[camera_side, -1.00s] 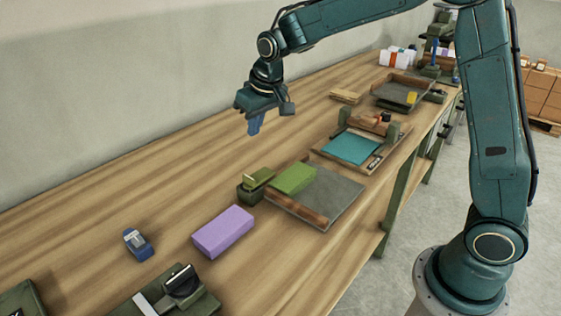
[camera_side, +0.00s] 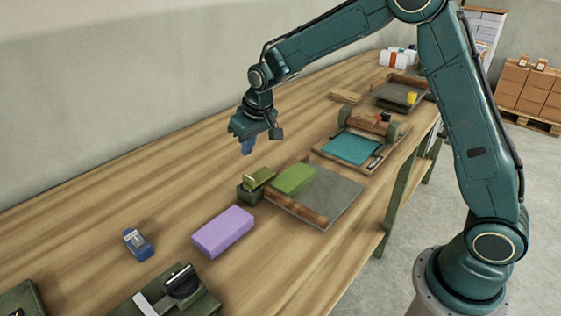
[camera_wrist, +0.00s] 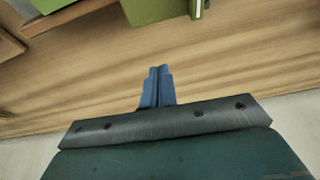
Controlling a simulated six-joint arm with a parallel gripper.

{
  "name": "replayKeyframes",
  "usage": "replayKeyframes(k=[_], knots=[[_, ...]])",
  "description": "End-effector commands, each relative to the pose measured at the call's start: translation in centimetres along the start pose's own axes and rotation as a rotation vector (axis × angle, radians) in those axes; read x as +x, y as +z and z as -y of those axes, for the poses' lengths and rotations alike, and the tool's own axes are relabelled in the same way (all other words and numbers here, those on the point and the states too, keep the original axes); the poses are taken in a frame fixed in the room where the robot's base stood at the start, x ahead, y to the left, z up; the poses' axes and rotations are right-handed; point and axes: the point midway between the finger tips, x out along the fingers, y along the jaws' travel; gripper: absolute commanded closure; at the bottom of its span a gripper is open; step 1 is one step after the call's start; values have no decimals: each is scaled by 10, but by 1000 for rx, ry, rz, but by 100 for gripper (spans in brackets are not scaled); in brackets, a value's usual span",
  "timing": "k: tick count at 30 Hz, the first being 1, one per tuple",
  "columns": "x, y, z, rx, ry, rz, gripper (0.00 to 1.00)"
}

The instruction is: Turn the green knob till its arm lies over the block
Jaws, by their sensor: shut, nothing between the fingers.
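The green knob (camera_side: 256,182) stands on the bench, a dark green base with a lighter green bar on top. The bar points up and right toward a green block (camera_side: 294,178) but does not visibly lie over it. The block lies on a grey board with a wooden rail. My gripper (camera_side: 247,150) is shut and empty above the bench, just behind the knob and apart from it. In the wrist view its blue fingers (camera_wrist: 157,70) are together. Green shapes are cut off at that view's top edge; I cannot tell which is which.
A purple block (camera_side: 222,231) lies in front of the knob, with a blue tape dispenser (camera_side: 137,243) to its left. A dark green device (camera_side: 170,296) stands at the front. A teal pad (camera_side: 350,148) lies behind the grey board (camera_side: 335,198). The bench left of my gripper is clear.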

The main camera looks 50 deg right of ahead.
Motion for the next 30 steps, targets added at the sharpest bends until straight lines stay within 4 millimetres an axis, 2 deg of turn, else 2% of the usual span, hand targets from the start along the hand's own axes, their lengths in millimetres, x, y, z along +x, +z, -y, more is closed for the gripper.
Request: replayKeyframes(k=[3,10,22,30], knots=[[17,0,0,0,0,2,100],[42,0,0,0,0,1,100],[28,30,0,0,0,0,100],[26,38,0,0,0,-1,100]])
